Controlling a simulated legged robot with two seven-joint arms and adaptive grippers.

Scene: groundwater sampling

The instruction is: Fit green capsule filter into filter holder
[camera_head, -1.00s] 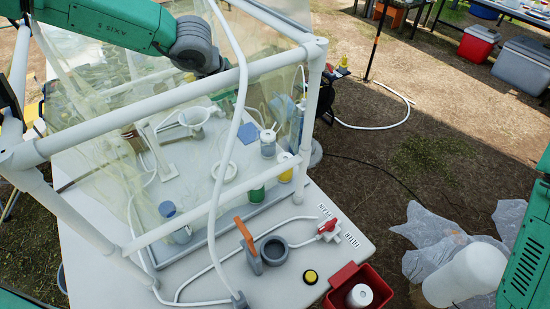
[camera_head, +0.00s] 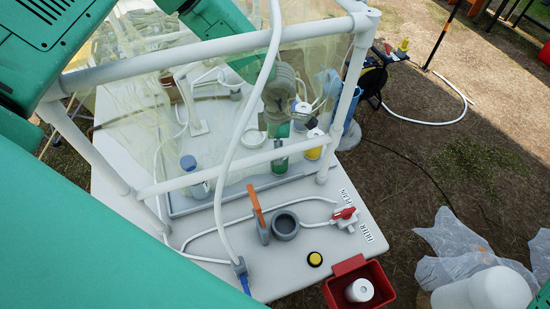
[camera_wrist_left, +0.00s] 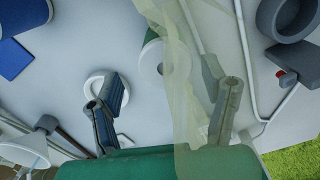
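The green capsule filter (camera_head: 279,161) stands upright on the white table inside the framed enclosure, near its front right side. In the left wrist view a green and white cylinder (camera_wrist_left: 152,48), seemingly that filter, lies between and beyond the fingertips, partly behind yellowish film. My left gripper (camera_head: 279,112) reaches down above it, seen through the film. In the wrist view the gripper (camera_wrist_left: 172,88) is open and empty. The filter holder, a grey ring (camera_head: 285,226) beside an orange-handled clamp (camera_head: 257,213), sits empty outside the enclosure. My right gripper is out of view.
White frame bars (camera_head: 215,58) and hanging film surround the enclosure. A yellow bottle (camera_head: 314,147) stands close right of the filter, a blue-capped bottle (camera_head: 193,172) farther left. A red bin (camera_head: 358,282), red valve (camera_head: 345,213) and hoses lie around the holder.

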